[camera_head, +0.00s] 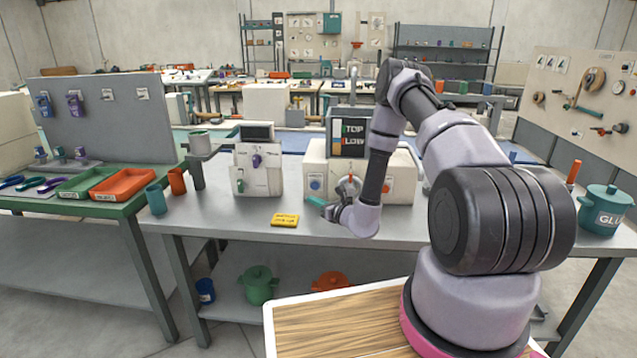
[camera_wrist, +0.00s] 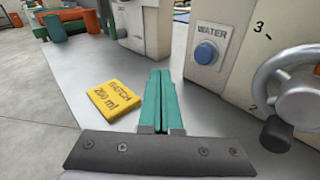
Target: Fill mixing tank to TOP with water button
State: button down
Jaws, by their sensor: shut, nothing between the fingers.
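The blue WATER button (camera_wrist: 205,53) sits on the front of a white machine, ahead and to the right of my gripper in the wrist view. In the head view the button (camera_head: 315,184) is on the machine's lower left front. A dark gauge panel marked TOP and LOW (camera_head: 351,137) stands on the machine; its fill level is too small to read surely. My gripper (camera_wrist: 161,74) has green fingers that are shut and empty, apart from the button. It also shows in the head view (camera_head: 313,201), just in front of the machine.
A yellow card reading BATCH 200 ml (camera_wrist: 114,99) lies on the table left of my gripper. A handwheel (camera_wrist: 290,90) with numbered marks is right of the button. A white scale-like machine (camera_head: 258,170) stands to the left. Table space between is clear.

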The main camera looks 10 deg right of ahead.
jog(key=n, duration=0.3)
jog(key=s+n, duration=0.1)
jog(key=n, duration=0.2)
jog(key=shift+s+a+f, duration=0.15)
jog(key=n, duration=0.2)
jog(key=s+n, duration=0.1)
jog(key=n, duration=0.1)
jog(key=shift+a+n+t, duration=0.15)
jog(key=shift+n+t, duration=0.15)
jog(key=shift+n, duration=0.1)
jog(key=shift+w, duration=0.1)
send_near(311, 187)
jog(key=shift+s+a+x, duration=0.1)
jog(key=shift+a+x, duration=0.05)
jog(key=shift+x, duration=0.7)
jog(key=shift+s+a+x, duration=0.1)
jog(key=shift+a+x, duration=0.05)
jog(key=shift+x, duration=0.7)
jog(key=shift+s+a+x, duration=0.1)
jog(key=shift+a+x, duration=0.05)
jog(key=shift+x, duration=0.7)
jog(key=shift+w+f, duration=0.1)
jog(key=shift+f, duration=0.1)
jog(key=shift+w+d, duration=0.1)
jog(key=shift+w, duration=0.2)
jog(key=shift+w+d, duration=0.15)
jog(key=shift+w, duration=0.25)
dwell(2.6)
